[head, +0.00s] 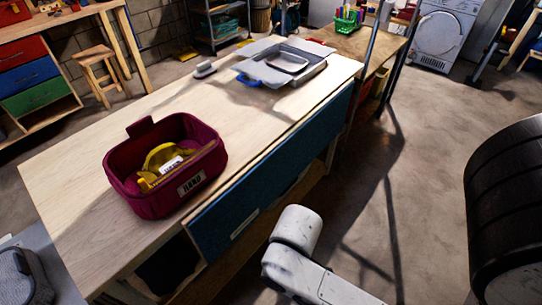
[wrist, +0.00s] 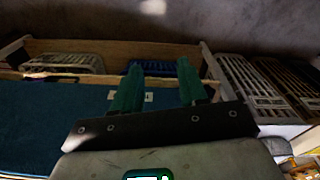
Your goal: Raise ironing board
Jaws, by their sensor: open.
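The ironing board seems to be the blue panel (head: 290,155) hanging down along the long side of the pale wooden table (head: 75,180). It has a light plate on its face near the lower edge. In the wrist view the blue panel (wrist: 50,115) fills the left side. My gripper (wrist: 160,82) is open, with green fingers apart. A light plate shows between and behind the fingers, near the panel's edge. I see nothing held, and cannot tell whether a finger touches the panel. In the head view only my white arm shows; the gripper is hidden.
On the table stand a maroon bin (head: 145,195) with yellow things inside, a small iron-like object (head: 205,69) and a grey tray (head: 255,68). A dark ribbed round object (head: 510,210) is at the right. Concrete floor (head: 360,190) is clear between. Slatted crates (wrist: 250,90) lie beyond the fingers.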

